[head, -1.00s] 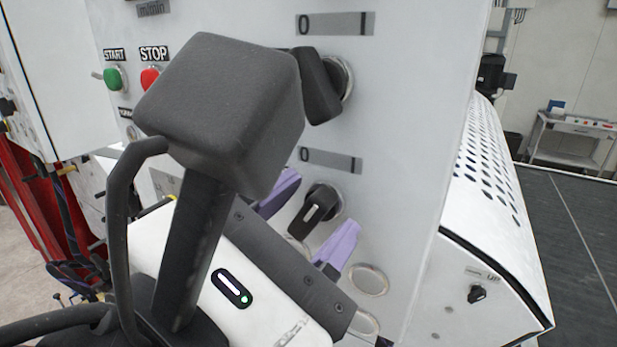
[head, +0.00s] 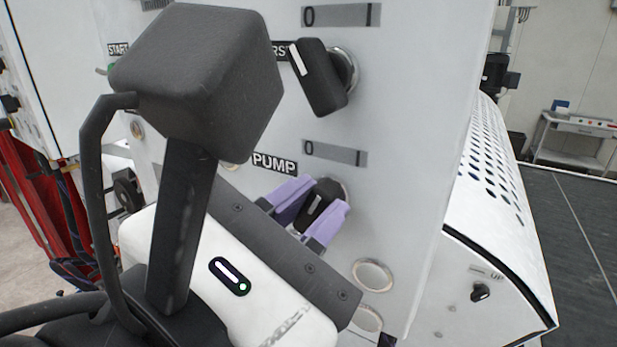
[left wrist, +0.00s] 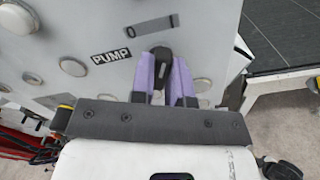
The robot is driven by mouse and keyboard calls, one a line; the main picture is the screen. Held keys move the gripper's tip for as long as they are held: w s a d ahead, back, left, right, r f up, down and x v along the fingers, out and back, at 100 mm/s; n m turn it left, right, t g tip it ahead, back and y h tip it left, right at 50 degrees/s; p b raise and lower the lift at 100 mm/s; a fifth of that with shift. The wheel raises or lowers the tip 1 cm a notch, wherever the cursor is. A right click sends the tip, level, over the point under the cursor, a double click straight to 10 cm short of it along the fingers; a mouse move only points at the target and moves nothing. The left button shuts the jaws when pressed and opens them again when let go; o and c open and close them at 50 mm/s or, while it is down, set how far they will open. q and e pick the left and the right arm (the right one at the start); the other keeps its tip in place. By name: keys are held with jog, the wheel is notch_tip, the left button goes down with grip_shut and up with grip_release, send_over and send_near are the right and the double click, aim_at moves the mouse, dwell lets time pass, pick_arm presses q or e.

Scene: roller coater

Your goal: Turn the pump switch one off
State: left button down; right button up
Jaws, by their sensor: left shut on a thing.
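The pump switch (head: 322,204) is a black rotary knob with a white line, on the white panel below a grey "0 I" label and beside a "PUMP" label. Its line leans right of upright in the head view. My left gripper (head: 316,208) is shut on the knob, one purple finger on each side. In the left wrist view, the knob (left wrist: 161,62) shows between the two purple fingers (left wrist: 165,78). The knob's lower part is partly hidden by the fingers. My right gripper is not in view.
Another black rotary switch (head: 318,78) sits above on the same white panel (head: 408,130), with its own "0 I" label. Round blank caps (head: 372,275) lie below right. A perforated white cover (head: 490,185) stands at the right.

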pick_arm(q)
jog(key=n+b, duration=0.2)
jog(key=n, duration=0.4)
jog(key=shift+f+b, duration=0.1)
jog(key=shift+b, duration=0.25)
jog(key=n+b, duration=0.1)
jog(key=n, duration=0.3)
jog(key=shift+b, duration=0.35)
jog(key=shift+n, duration=0.4)
jog(key=shift+w, duration=0.1)
jog(key=c, duration=1.1)
grip_release()
